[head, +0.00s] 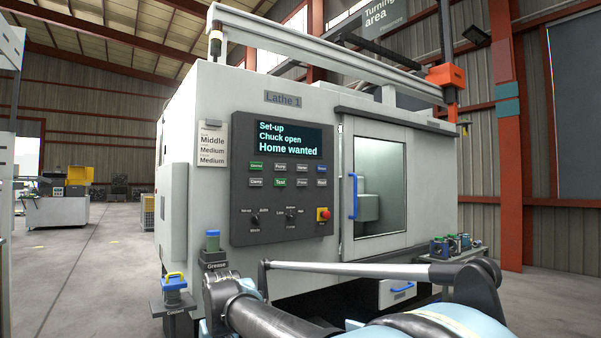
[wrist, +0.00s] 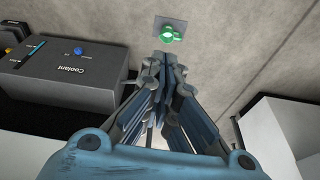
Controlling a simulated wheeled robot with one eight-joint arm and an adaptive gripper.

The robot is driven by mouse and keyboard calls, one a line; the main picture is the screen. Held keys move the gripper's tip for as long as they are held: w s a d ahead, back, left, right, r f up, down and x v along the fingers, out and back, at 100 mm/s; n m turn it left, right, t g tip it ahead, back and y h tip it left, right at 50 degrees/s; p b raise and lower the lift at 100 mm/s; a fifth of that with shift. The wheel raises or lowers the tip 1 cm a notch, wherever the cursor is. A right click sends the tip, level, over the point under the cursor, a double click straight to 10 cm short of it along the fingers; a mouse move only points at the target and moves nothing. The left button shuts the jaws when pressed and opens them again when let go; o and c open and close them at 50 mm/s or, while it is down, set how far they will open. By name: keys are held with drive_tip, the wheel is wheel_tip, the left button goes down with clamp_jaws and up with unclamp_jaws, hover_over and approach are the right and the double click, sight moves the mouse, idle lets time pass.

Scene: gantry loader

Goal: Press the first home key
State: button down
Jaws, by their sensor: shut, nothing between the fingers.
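The control panel (head: 283,205) of the lathe shows two rows of small keys below its screen (head: 289,140). The screen reads "Set-up", "Chuck open", "Home wanted". A grey key (head: 302,167) in the upper row seems to be labelled "Home", but the lettering is very small. My gripper (wrist: 166,58) is shut and empty in the wrist view, and it points over the floor, away from the panel. The fingertips do not show clearly in the head view, where my arm crosses the bottom right. No key shows in the wrist view.
The lathe door (head: 381,185) has a blue handle. A red emergency stop (head: 323,214) sits low on the panel. The wrist view shows a coolant box (wrist: 65,80) and a green fitting (wrist: 168,34).

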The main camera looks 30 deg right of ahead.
drive_tip(key=w+d+r+t+h, duration=0.1)
drive_tip(key=w+d+r+t, duration=0.1)
drive_tip(key=w+d+r, duration=0.6)
drive_tip(key=w+d+r+t, duration=0.2)
drive_tip(key=w+d+r, duration=0.2)
drive_tip(key=w+r, duration=0.6)
drive_tip(key=w+d+r+t+h, duration=0.1)
drive_tip(key=w+d+r+t, duration=0.1)
drive_tip(key=w+d+r, duration=0.7)
drive_tip(key=w+d+r+m+t+h, duration=0.1)
drive_tip(key=w+d+r+h, duration=0.1)
drive_tip(key=d+r, duration=1.1)
drive_tip(key=w+d+r+m+t+h, duration=0.1)
drive_tip(key=w+d+r+h, duration=0.2)
drive_tip(key=d+r, duration=1.1)
drive_tip(key=d+h, duration=0.2)
drive_tip(key=d, duration=0.1)
drive_tip(key=shift+w+d, duration=0.2)
drive_tip(key=shift+w, duration=0.15)
drive_tip(key=shift+w, duration=0.15)
approach(306, 169)
drive_tip(key=shift+w+d+f, duration=0.7)
drive_tip(key=shift+d+f, duration=0.2)
drive_tip(key=shift+w+d+f, duration=0.65)
drive_tip(key=shift+d+f, duration=0.25)
drive_tip(key=shift+w, duration=0.1)
drive_tip(key=shift+w, duration=0.2)
